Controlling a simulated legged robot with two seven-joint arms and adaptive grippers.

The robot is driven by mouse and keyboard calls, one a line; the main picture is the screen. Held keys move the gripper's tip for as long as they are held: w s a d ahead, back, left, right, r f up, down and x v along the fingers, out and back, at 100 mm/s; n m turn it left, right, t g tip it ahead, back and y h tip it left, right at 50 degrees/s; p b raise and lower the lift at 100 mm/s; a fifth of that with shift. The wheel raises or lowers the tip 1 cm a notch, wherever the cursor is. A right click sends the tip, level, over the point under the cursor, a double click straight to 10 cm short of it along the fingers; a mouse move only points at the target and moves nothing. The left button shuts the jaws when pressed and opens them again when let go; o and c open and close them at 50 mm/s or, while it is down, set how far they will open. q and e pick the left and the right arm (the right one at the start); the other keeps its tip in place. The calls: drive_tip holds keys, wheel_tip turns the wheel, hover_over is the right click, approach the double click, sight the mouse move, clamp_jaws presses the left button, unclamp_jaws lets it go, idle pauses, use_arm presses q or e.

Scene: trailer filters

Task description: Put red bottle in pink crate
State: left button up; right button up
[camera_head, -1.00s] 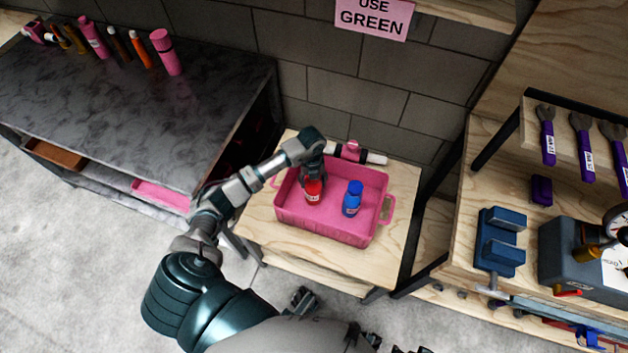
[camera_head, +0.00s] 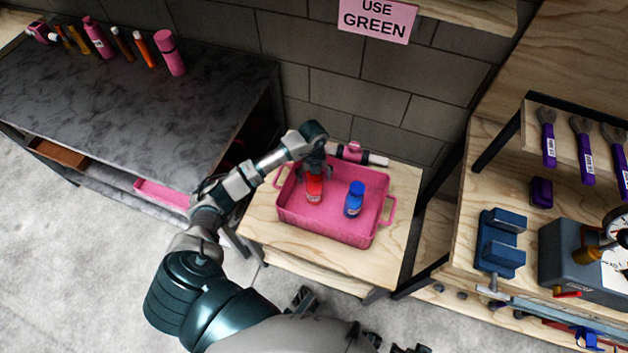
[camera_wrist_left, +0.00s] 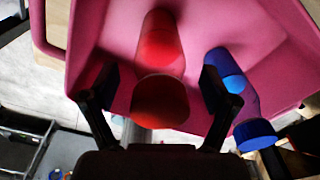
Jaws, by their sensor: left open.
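The red bottle (camera_head: 314,189) stands inside the pink crate (camera_head: 325,233), in its left part. It also shows in the left wrist view (camera_wrist_left: 160,60), between the two fingers. My left gripper (camera_head: 314,172) is just above the red bottle, with its fingers spread on either side of the cap and apart from it; in the left wrist view (camera_wrist_left: 158,100) it is open. A blue bottle (camera_head: 354,200) stands in the crate to the right of the red one. It also shows in the left wrist view (camera_wrist_left: 235,90).
The crate sits on a small wooden table (camera_head: 405,185) against a block wall. A pink and black tool (camera_head: 352,152) lies behind the crate. A dark counter (camera_head: 130,100) with several bottles stands left. A wooden bench with a blue vise (camera_head: 500,242) stands right.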

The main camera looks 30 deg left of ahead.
use_arm(q)
drive_tip(key=r, duration=0.3)
drive_tip(key=r+p, duration=0.1)
drive_tip(key=r, duration=0.5)
drive_tip(key=shift+w+a, duration=0.2)
drive_tip(key=shift+a, duration=0.05)
use_arm(e)
drive_tip(key=x, duration=0.4)
drive_tip(key=shift+a+f, duration=0.1)
drive_tip(key=shift+f, duration=0.2)
